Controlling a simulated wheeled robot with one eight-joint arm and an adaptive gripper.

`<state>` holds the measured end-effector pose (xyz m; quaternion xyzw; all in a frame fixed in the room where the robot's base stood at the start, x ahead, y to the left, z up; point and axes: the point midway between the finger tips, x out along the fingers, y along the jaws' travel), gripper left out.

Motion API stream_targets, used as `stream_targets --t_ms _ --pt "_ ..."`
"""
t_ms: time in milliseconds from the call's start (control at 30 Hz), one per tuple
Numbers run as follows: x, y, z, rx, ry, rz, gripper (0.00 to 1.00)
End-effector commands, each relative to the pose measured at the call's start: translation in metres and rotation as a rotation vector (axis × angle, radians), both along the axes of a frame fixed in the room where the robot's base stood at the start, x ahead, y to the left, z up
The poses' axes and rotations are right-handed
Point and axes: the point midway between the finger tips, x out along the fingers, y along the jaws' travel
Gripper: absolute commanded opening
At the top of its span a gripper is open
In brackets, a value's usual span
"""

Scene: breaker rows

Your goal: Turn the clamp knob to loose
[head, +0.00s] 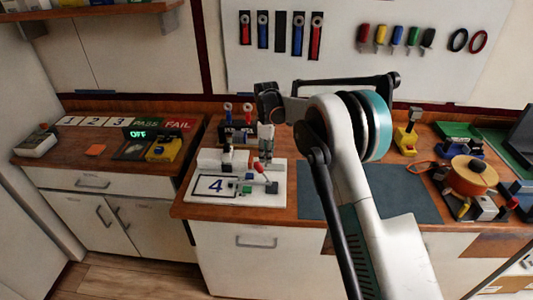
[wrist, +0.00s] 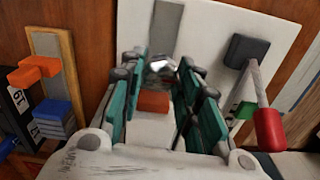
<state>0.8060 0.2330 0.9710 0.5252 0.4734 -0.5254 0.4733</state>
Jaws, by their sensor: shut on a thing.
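The white fixture board (head: 270,196) with a "4" card stands at the left end of the middle counter. My gripper (head: 266,157) points down at its back part. In the wrist view, my gripper's teal-padded fingers (wrist: 165,85) close around a small grey metallic piece, which appears to be the clamp knob (wrist: 160,66). The fingers hide much of it, and its turn position cannot be read. A reddish-brown block (wrist: 153,102) shows between the fingers. A lever with a red handle (wrist: 269,128) is to the right, apart from the fingers; it also shows in the head view (head: 271,187).
A dark mat (head: 400,206) lies right of the board, mostly bare. An orange spool (head: 472,176) is farther right. A display reading OFF (head: 138,134) sits on the left counter.

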Motion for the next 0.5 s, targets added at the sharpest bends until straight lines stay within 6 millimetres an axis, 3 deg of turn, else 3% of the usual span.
stream_targets --t_ms 133,167,233,500 --pt "0.0009 0.0003 0.0008 0.001 -0.003 -0.001 0.07" --pt "0.0009 0.0003 0.0008 0.001 -0.003 -0.001 0.37" --pt "0.0008 0.0003 0.0008 0.001 -0.003 -0.001 0.51" --pt "0.0003 0.0001 0.0003 0.000 -0.001 -0.001 0.51"
